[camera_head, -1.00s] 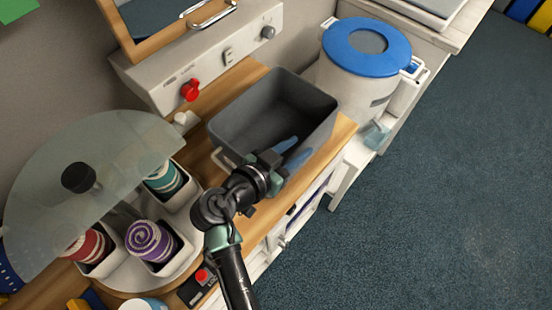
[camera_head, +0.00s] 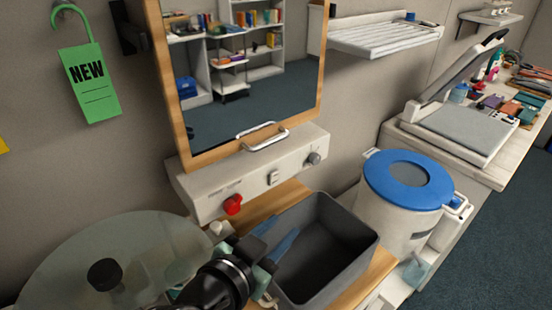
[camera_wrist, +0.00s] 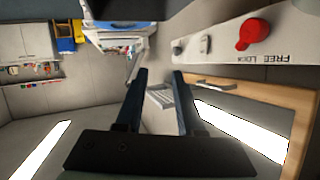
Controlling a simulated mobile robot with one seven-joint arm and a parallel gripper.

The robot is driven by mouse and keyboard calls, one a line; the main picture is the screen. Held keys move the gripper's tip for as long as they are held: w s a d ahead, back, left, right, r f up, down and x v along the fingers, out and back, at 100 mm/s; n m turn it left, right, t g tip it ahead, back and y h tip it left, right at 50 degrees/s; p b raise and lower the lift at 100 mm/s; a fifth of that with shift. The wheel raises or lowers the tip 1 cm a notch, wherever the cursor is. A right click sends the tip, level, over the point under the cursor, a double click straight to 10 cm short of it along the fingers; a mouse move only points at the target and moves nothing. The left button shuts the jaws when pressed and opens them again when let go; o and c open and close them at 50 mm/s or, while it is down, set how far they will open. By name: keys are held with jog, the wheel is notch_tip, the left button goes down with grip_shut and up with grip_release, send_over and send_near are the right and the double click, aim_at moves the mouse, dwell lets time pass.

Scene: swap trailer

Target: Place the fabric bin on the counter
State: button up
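A dark grey open bin (camera_head: 335,270), which may be the fabric bin, stands upright on the wooden counter (camera_head: 365,284) in the head view. Its inside looks empty where it shows; my arm covers its left front part. My gripper (camera_head: 281,227) is in front of the bin's left side in this view, and I cannot tell whether it touches the bin. In the wrist view, the two dark blue fingers of my gripper (camera_wrist: 159,75) are apart with nothing between them. The bin does not show in the wrist view.
A white bucket with a blue lid (camera_head: 408,184) stands right of the bin. A grey panel with a red knob (camera_head: 232,204) and a framed mirror (camera_head: 246,75) are behind it. A flat press (camera_head: 460,128) stands farther right.

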notch_tip(320, 180, up, 27)
jog(key=w+n+t+y, duration=0.1)
jog(key=n+t+y, duration=0.3)
jog(key=t, duration=0.5)
jog(key=s+r+n+t+y, duration=0.1)
jog(key=s+r+n+t, duration=0.1)
jog(key=s+r, duration=0.3)
jog(key=s+r+n+t+y, duration=0.2)
jog(key=s+r+t, duration=0.2)
jog(key=r, duration=0.6)
jog(key=shift+s+a, duration=0.35)
jog(key=shift+s, duration=0.05)
jog(key=shift+a, duration=0.15)
